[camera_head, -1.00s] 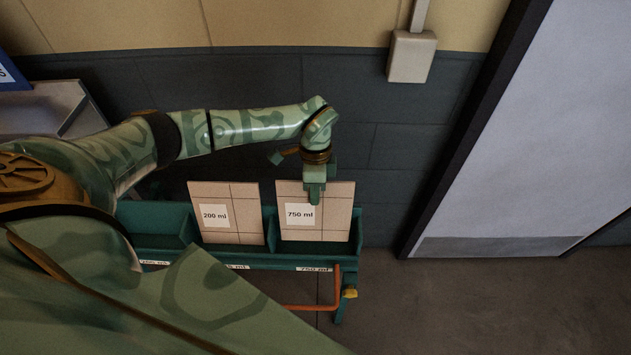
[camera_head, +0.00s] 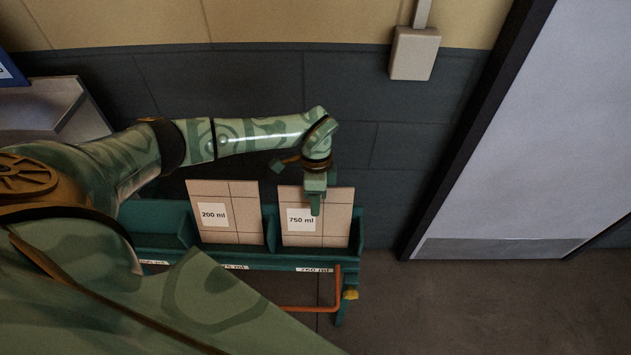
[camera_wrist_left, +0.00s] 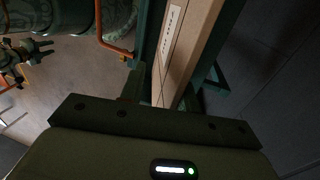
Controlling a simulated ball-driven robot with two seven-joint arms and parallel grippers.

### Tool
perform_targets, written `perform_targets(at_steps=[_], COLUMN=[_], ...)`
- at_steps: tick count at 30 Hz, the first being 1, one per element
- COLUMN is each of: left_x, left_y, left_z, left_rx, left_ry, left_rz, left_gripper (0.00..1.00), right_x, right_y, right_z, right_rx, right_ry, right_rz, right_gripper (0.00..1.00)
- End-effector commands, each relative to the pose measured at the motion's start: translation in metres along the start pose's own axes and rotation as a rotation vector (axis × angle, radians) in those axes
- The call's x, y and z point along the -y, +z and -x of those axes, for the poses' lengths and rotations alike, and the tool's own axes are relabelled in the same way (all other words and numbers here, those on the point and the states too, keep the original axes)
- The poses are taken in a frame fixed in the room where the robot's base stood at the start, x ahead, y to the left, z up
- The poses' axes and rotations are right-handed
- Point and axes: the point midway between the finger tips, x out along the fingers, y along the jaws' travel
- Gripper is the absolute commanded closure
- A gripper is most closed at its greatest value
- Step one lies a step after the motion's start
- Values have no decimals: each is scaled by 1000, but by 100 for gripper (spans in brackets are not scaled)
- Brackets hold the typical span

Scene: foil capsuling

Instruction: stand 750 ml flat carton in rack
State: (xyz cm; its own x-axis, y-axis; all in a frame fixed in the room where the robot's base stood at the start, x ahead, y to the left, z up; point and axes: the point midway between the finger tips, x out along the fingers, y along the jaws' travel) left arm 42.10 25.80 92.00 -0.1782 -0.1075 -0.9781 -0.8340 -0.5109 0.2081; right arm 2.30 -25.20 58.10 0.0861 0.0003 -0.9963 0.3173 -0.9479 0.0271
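The 750 ml flat carton (camera_head: 320,232), a tan panel with a white label, is almost upright in the right-hand compartment of the green rack (camera_head: 318,258), above a 750 ml label. Its lower edge is hidden by the rack's front wall, so I cannot tell whether it touches the floor. My left gripper (camera_head: 316,204) is shut on its top edge from above. In the left wrist view the carton (camera_wrist_left: 190,50) runs away from between the fingers. A dark pronged part, probably my right gripper (camera_wrist_left: 38,47), shows small at that view's left; its opening is unclear.
A 200 ml flat carton (camera_head: 230,222) leans in the compartment to the left. An orange bar (camera_head: 312,308) and a yellow knob (camera_head: 350,295) are at the rack's right end. A dark wall stands behind; a door (camera_head: 540,130) and clear floor lie to the right.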

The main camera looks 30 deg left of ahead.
Motion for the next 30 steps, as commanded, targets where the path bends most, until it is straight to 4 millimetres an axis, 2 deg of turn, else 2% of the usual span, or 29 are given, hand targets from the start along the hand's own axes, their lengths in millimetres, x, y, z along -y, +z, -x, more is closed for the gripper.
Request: perform_targets(at_steps=[5,8,11,21,25,30], left_x=[0,0,1,1,1,0], left_y=[0,0,0,0,0,0], left_z=[3,14,36,126,148,162], left_rx=[0,-1,-2,-1,-1,0], left_ry=[-1,-2,-4,-4,-2,0], left_rz=[0,0,0,0,0,1], left_gripper=[68,68,68,68,68,68], right_x=[0,0,0,-1,-1,-1], right_y=[0,0,-1,-3,-3,-3], right_z=[1,3,6,14,15,16], right_rx=[0,-1,-2,-5,-5,-5], right_ry=[0,0,1,2,2,2], right_rz=[-1,-1,-1,-1,-1,0], right_gripper=[64,64,64,64,64,64])
